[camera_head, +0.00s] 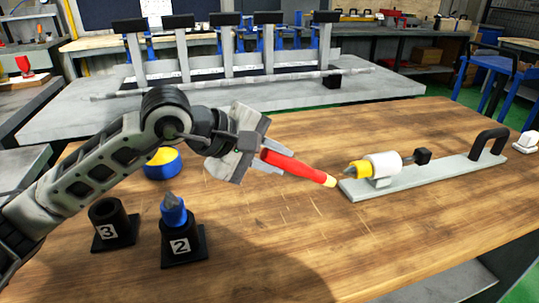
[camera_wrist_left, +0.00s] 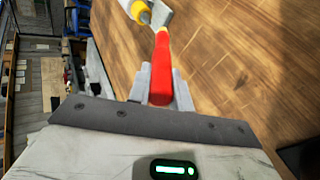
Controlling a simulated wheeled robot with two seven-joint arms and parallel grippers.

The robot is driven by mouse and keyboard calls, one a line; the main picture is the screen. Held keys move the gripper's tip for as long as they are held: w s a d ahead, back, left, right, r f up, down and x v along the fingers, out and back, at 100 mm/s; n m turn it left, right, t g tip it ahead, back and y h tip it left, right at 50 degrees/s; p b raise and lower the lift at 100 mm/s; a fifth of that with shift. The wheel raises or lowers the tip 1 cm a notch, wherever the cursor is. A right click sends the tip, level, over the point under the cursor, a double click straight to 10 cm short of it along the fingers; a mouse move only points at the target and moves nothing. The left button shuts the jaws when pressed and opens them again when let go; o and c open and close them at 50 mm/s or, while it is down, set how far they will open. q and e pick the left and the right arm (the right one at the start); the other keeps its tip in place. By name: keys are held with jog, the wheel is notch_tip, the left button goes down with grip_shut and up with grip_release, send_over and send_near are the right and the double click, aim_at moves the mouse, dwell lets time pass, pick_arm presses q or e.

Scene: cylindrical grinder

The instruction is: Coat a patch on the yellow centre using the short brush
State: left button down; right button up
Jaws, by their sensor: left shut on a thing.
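My left gripper (camera_head: 276,165) is shut on a red brush (camera_head: 292,166), held above the table and tilted down to the right. The brush's pale tip is close to the left end of the grey base plate, just below the yellow centre; I cannot tell whether it touches. The yellow centre (camera_head: 359,169) has a grey pointed tip facing left and a white cylinder behind it. In the left wrist view the red brush (camera_wrist_left: 161,75) points at the plate, with the yellow centre (camera_wrist_left: 140,12) beside its far end. My right gripper is not in view.
A blue tub (camera_head: 163,165) with yellow contents stands behind my left arm. Holder 3 (camera_head: 112,225) looks empty; holder 2 (camera_head: 181,243) holds a blue item with a grey tip. A black handle (camera_head: 489,143) rises from the plate's right end. The front table area is clear.

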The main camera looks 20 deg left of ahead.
aim_at(301, 170)
pick_arm(q)
jog(key=shift+w+d, duration=0.1)
dwell(0.5)
jog(key=shift+w+d, duration=0.75)
jog(key=shift+d, duration=0.3)
jog(key=shift+r, duration=0.15)
jog(key=shift+r+p, duration=0.85)
jog(key=shift+r, duration=1.1)
jog(key=shift+f+b, duration=0.15)
jog(key=shift+b, duration=0.3)
notch_tip(301, 170, down, 4)
jog(key=b, duration=0.4)
jog(key=shift+d, duration=0.1)
